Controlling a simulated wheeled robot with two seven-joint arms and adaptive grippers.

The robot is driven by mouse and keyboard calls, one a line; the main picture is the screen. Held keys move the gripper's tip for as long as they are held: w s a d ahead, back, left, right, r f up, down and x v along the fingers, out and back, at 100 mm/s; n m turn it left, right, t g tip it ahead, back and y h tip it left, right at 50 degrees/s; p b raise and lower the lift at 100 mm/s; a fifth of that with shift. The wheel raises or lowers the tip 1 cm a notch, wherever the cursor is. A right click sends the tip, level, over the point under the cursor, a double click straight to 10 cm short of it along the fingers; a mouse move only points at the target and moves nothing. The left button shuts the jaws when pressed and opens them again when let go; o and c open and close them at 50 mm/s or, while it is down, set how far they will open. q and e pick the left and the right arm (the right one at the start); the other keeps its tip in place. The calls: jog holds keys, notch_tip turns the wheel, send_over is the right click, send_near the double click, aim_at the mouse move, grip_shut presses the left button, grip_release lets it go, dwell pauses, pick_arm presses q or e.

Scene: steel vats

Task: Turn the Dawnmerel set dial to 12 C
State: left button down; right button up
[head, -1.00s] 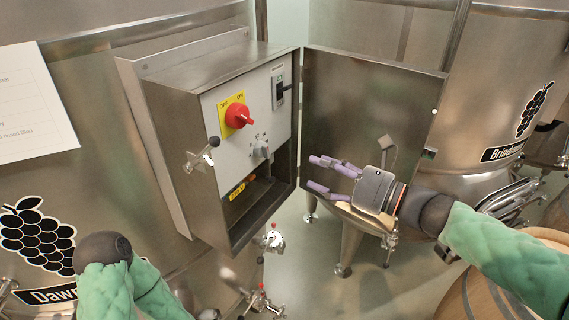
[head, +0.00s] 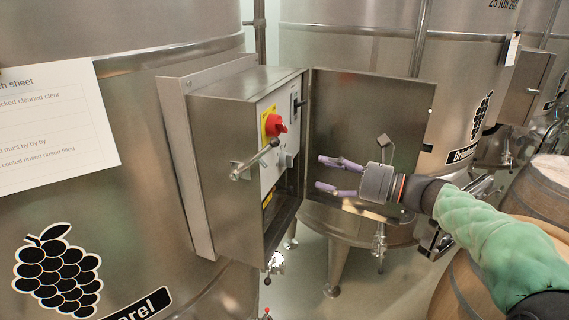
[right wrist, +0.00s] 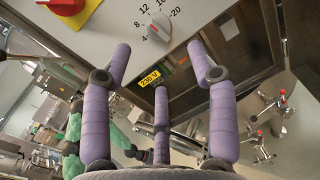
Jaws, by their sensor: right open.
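The set dial (right wrist: 158,27) is a grey knob with a scale from 4 to 20 on the control panel (right wrist: 115,22); its exact pointing is too small to read. In the head view the dial (head: 289,160) shows small and edge-on inside the open steel box (head: 230,150), which is mounted on the vat labelled with a name ending in "erel". My right gripper (head: 334,176) is open and empty, to the right of the panel in front of the open door. In the right wrist view its purple fingers (right wrist: 160,62) are spread below the dial, apart from it. My left gripper is out of view.
A red switch (head: 275,125) on a yellow plate sits above the dial. The box door (head: 375,110) stands open behind my right gripper. Barrels (head: 480,285) stand at the lower right.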

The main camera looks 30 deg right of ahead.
aim_at(292, 162)
jog(key=p+x, duration=0.1)
jog(key=x, duration=0.7)
jog(key=shift+w+a+p, duration=0.2)
jog(key=shift+w+p, duration=0.15)
jog(key=shift+p, duration=0.05)
jog(key=shift+w+a, duration=0.2)
jog(key=shift+a, duration=0.05)
jog(key=c, duration=1.1)
